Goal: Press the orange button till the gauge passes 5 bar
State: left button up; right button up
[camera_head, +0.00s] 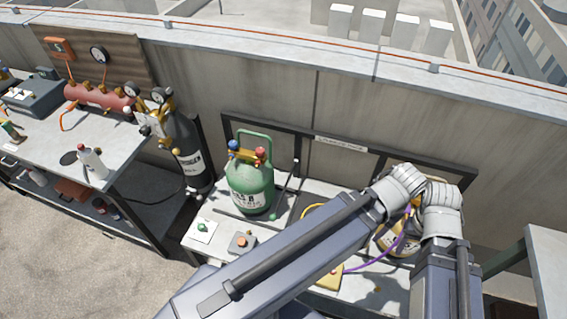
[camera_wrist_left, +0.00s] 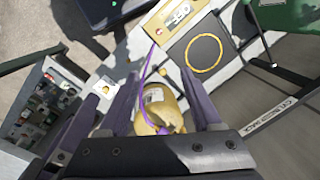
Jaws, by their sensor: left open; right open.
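The orange button (camera_head: 242,241) sits on a small grey box at the front left of the bench, left of my arm and clear of it. A round dial gauge (camera_head: 98,54) hangs on the wooden wall panel; its reading is too small to tell. My left gripper (camera_wrist_left: 160,77) is open in the left wrist view. A gold cylinder (camera_wrist_left: 157,108) shows between its fingers; whether they touch it I cannot tell. My arm links cross the right half of the head view, and I cannot make out the right gripper's fingers.
A green cylinder (camera_head: 250,186) stands behind the button box. A green button (camera_head: 202,228) is on a white plate to its left. A black scale (camera_wrist_left: 199,52) with a yellow ring and a yellow display box (camera_wrist_left: 183,14) lie near the gold cylinder. A workbench (camera_head: 113,166) stands left.

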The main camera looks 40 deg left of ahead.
aim_at(241, 241)
jog(key=k+u, duration=0.1)
jog(key=u, duration=0.3)
jog(key=k+u, duration=0.1)
jog(key=u, duration=0.3)
jog(key=j+u, duration=0.1)
jog(key=u, duration=0.3)
jog(key=k+j+u, duration=0.1)
jog(key=u, duration=0.3)
